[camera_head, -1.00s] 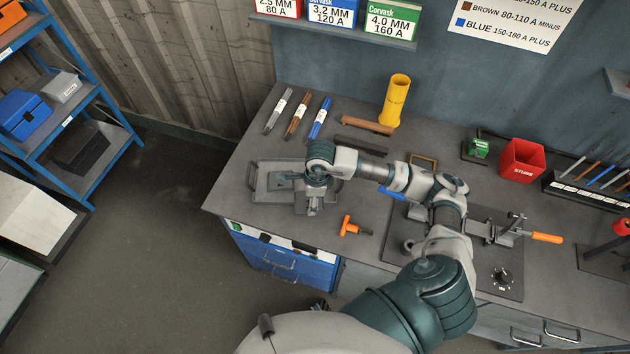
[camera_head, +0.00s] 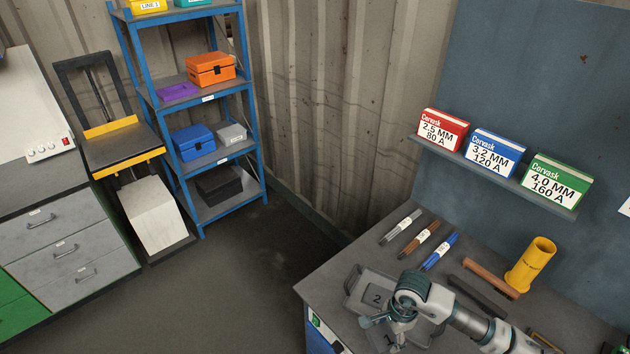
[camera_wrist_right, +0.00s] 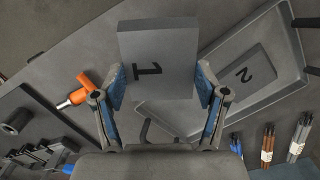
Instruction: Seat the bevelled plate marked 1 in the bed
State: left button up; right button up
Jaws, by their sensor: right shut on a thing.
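The plate marked 1 (camera_wrist_right: 158,65) is a grey block held between the two blue-padded fingers of my right gripper (camera_wrist_right: 160,80). The number faces the wrist camera. In the head view my right gripper (camera_head: 388,328) is over the near part of the grey tray (camera_head: 352,288), and the plate is mostly hidden there. The plate marked 2 (camera_head: 376,297) lies in the tray; it also shows in the right wrist view (camera_wrist_right: 240,75). I cannot make out the bed for certain in the current views. My left gripper is not in view.
An orange-handled tool (camera_wrist_right: 80,90) lies on the bench beside a dark board (camera_wrist_right: 45,125) with fittings. Rod bundles (camera_head: 420,238), a brown bar (camera_head: 491,278) and a yellow cylinder (camera_head: 531,264) stand or lie behind the tray. A blue shelf rack (camera_head: 202,160) stands left.

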jog(key=w+r+n+g+h, duration=0.1)
jog(key=w+r+n, duration=0.3)
jog(key=n, duration=1)
jog(key=shift+w+r, duration=0.3)
jog(key=shift+w, duration=0.85)
jog(key=s+d+f+m+t+y+p, duration=0.1)
jog(key=s+d+m+p, duration=0.3)
jog(key=d+m, duration=1.05)
jog(key=s+d+f+m+t+p, duration=0.15)
jog(key=s+d+m+p, duration=0.25)
jog(key=d+m, duration=1)
jog(key=shift+n, duration=0.45)
jog(key=f, duration=0.2)
jog(key=f+p, duration=0.1)
jog(key=f, duration=0.2)
jog(key=d+f, duration=0.1)
jog(key=f, duration=0.2)
jog(key=shift+w+f, duration=0.2)
jog(key=shift+w, duration=0.05)
